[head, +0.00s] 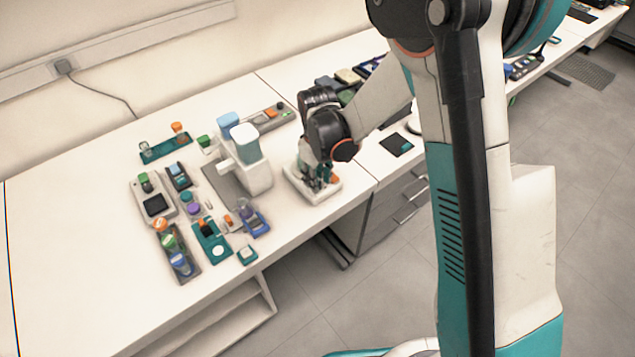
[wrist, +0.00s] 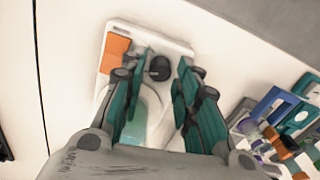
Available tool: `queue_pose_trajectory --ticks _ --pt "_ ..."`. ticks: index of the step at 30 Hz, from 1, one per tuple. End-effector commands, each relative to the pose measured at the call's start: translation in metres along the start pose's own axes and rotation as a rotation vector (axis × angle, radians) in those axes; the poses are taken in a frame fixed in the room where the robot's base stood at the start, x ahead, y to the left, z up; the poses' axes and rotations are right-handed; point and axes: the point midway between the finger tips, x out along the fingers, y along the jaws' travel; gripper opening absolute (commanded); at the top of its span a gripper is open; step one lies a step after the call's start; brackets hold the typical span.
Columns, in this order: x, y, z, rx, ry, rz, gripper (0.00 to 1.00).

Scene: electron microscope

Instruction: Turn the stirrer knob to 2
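The stirrer is a white flat device (head: 325,193) near the front edge of the bench, below my gripper (head: 318,178) in the head view. In the head view my gripper hides the knob.
Several small devices and colored-capped jars crowd the bench further left. A dark pad (head: 397,144) lies to the right. The bench's front edge is close to the stirrer.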

Motion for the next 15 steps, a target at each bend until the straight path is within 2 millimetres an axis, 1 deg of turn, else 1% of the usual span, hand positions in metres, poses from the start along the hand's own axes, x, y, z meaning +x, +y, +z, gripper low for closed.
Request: queue_pose_trajectory --ticks 1,4,13,14,15 --pt "0.0056 0.0002 -0.0002 0.0 0.0 0.0 0.29" --pt "0.0101 0.0002 -0.0002 0.0 0.0 0.0 0.29" --pt "0.0112 0.0001 0.0 0.0 0.0 0.0 0.29" --pt "0.0112 0.0001 0.0 0.0 0.0 0.0 0.25" --pt "0.0111 0.0001 0.0 0.0 0.0 0.0 0.16"
